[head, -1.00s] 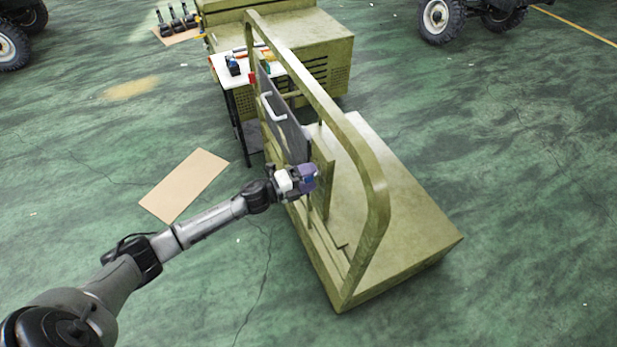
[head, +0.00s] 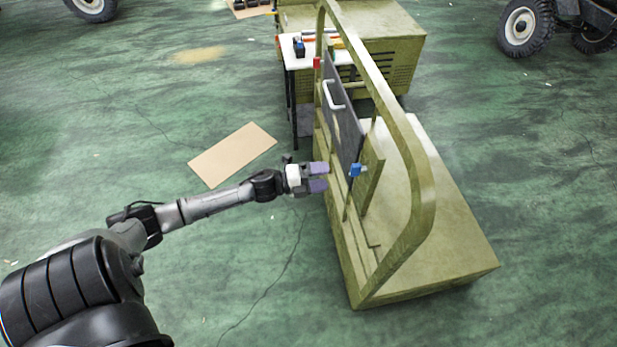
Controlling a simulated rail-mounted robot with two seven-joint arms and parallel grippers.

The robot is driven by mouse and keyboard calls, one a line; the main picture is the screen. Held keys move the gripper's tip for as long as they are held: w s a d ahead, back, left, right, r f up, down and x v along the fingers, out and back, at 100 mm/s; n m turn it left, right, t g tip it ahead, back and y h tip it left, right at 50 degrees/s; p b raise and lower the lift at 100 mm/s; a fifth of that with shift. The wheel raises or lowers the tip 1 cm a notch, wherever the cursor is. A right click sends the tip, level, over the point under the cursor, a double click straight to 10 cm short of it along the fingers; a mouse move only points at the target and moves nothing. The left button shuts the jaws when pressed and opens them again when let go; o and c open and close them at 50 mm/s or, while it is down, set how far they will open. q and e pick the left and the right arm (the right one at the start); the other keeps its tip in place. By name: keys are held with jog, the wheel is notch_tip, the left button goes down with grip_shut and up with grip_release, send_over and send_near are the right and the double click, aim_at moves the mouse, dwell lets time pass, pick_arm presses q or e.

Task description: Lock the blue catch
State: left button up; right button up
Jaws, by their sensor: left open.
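The blue catch (head: 355,170) sits on the near edge of a dark panel (head: 343,112) in the olive chassis frame (head: 425,170). It is small here, and I cannot tell whether it is locked. A red piece (head: 317,63) shows at the panel's far end, and a white handle (head: 331,96) is on the panel's face. My left gripper (head: 319,177) is open and empty, its two purple fingers pointing right toward the catch. It is to the left of the catch, with a visible gap between them. My right gripper is not in view.
The curved olive rail (head: 385,90) arches over the frame to the right of the catch. A white-topped table (head: 300,60) with small tools stands behind. A flat cardboard sheet (head: 232,155) lies on the green floor at left. The floor at front is clear.

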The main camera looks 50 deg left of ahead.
pick_arm(q)
jog(key=shift+v, duration=1.8)
